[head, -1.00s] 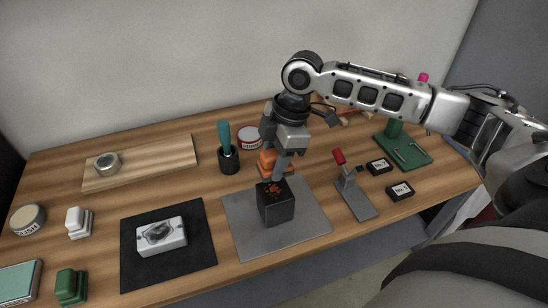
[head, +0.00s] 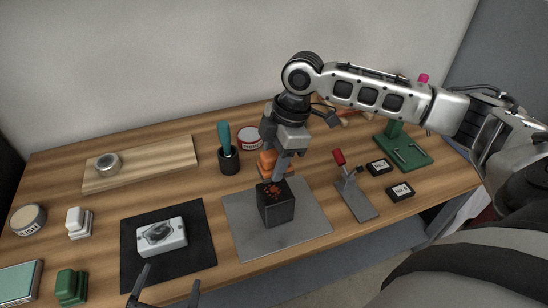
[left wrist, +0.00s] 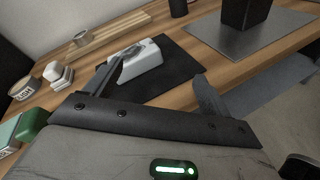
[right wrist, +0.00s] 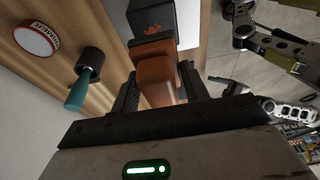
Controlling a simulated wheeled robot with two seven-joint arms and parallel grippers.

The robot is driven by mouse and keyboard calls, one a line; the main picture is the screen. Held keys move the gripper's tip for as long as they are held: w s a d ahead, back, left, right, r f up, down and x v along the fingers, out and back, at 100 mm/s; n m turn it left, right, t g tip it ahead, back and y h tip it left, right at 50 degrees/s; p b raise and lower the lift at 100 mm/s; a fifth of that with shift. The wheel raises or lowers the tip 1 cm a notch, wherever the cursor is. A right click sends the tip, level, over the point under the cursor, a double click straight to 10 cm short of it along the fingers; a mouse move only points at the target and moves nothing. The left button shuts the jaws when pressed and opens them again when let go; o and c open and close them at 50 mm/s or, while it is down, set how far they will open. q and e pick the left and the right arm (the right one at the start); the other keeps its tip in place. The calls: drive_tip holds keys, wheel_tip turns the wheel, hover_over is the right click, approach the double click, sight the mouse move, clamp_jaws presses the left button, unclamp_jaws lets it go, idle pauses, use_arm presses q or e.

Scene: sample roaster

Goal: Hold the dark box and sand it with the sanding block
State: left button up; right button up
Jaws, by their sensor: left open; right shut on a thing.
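The dark box (head: 275,207), with an orange mark on top, stands upright on the grey mat (head: 305,228). The right wrist view shows part of it (right wrist: 142,14). My right gripper (head: 277,168) is shut on an orange sanding block (head: 266,160), just beyond the box. The block also shows between the fingers in the right wrist view (right wrist: 158,80); I cannot tell if it touches the box. My left gripper (head: 171,279) is open and empty at the table's front edge, left of the box. The box's lower part shows in the left wrist view (left wrist: 240,15).
A white block with a grey picture (head: 162,236) lies on a black mat (head: 195,262), close to my left gripper. A teal-handled tool (head: 225,137) stands in a dark cup. A stand with a red handle (head: 350,182) is right of the box. Green (head: 71,286) and white (head: 78,222) blocks lie left.

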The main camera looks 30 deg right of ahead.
sight(272, 208)
use_arm(q)
drive_tip(key=w+d+g+h, duration=0.1)
drive_tip(key=d, duration=0.2)
drive_tip(key=w+d+g+h, duration=0.1)
drive_tip(key=d, duration=0.2)
drive_tip(key=d+g, duration=0.1)
drive_tip(key=d, duration=0.2)
drive_tip(key=shift+w+r+h, duration=0.35)
drive_tip(key=shift+w+h, duration=0.05)
drive_tip(key=d+g, duration=0.2)
drive_tip(key=d, duration=0.1)
drive_tip(key=d+m+g, duration=0.1)
drive_tip(key=d, duration=0.2)
drive_tip(key=d+r+m+g, duration=0.1)
drive_tip(key=d+g, duration=0.1)
drive_tip(key=d, duration=0.1)
drive_tip(key=shift+w+d+r+g+h, duration=0.1)
drive_tip(key=shift+w+d+g+h, duration=0.2)
drive_tip(key=shift+w+h, duration=0.1)
drive_tip(key=shift+d+g, duration=0.4)
drive_tip(key=shift+d, duration=0.1)
drive_tip(key=shift+x, duration=4.95)
drive_tip(key=shift+a, duration=0.1)
clamp_jaws()
drive_tip(key=shift+c, duration=1.1)
unclamp_jaws()
drive_tip(key=shift+s, duration=0.1)
